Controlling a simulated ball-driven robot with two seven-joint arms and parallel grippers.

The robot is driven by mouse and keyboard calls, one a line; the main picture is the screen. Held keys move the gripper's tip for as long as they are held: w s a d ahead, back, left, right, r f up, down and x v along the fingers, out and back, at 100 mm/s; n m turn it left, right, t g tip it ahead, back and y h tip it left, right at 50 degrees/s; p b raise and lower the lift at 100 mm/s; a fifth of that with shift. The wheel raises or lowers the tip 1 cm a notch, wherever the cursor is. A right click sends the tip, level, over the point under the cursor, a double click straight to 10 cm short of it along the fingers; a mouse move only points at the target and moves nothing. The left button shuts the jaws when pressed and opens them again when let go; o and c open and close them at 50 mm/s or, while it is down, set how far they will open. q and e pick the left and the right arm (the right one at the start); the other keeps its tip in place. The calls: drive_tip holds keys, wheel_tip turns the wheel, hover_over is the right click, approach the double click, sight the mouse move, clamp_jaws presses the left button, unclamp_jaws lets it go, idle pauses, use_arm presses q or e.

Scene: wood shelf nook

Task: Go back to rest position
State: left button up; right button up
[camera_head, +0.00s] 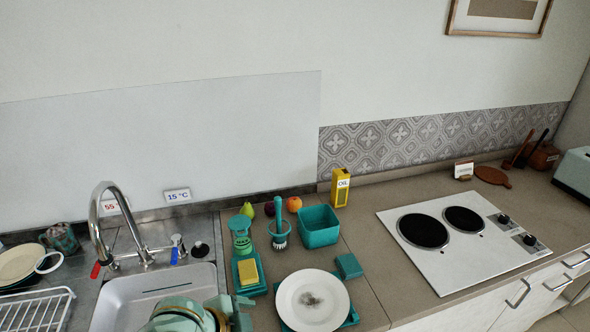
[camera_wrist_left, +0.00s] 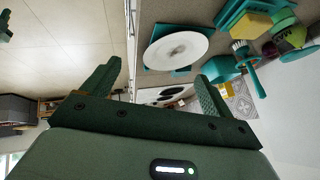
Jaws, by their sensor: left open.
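My left arm reaches in at the bottom of the head view, low in front of the sink's right side. Its left gripper (camera_head: 238,312) is partly cut off by the bottom edge there. In the left wrist view the two green fingers of the left gripper (camera_wrist_left: 157,88) stand wide apart with nothing between them. The counter with the white plate (camera_wrist_left: 178,49) lies beyond the fingers.
A stained white plate (camera_head: 312,299) is on the counter just right of my left gripper. A yellow sponge (camera_head: 248,272), teal bin (camera_head: 319,227) and yellow oil box (camera_head: 341,187) stand behind. The sink (camera_head: 150,289) and faucet (camera_head: 100,220) are left, the stove (camera_head: 462,240) right.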

use_arm(q)
drive_tip(key=s+a+r+n+t+y, duration=0.1)
drive_tip(key=s+a+n+y, duration=0.4)
drive_tip(key=a, duration=0.6)
drive_tip(key=s+a+n+t+y, duration=0.1)
drive_tip(key=s+a+n+y, duration=0.2)
drive_tip(key=s+a+y, duration=0.5)
drive_tip(key=s+d+f+g+h+b, duration=0.1)
drive_tip(key=f+h+b, duration=0.1)
drive_tip(key=f, duration=0.9)
drive_tip(key=s+d+f+n+g+h+b, duration=0.1)
drive_tip(key=s+f+h+b, duration=0.1)
drive_tip(key=f, duration=0.9)
drive_tip(key=s+d+f+g+h+b, duration=0.1)
drive_tip(key=f+h+b, duration=0.1)
drive_tip(key=f, duration=0.9)
drive_tip(key=s+f+n+g+h+b, duration=0.1)
drive_tip(key=s+f+n+g+b, duration=0.2)
drive_tip(key=s+f, duration=1.6)
drive_tip(key=shift+s+a+h+b, duration=0.2)
drive_tip(key=shift+a+h+b, duration=0.1)
drive_tip(key=shift+b, duration=0.1)
drive_tip(key=shift+o, duration=0.5)
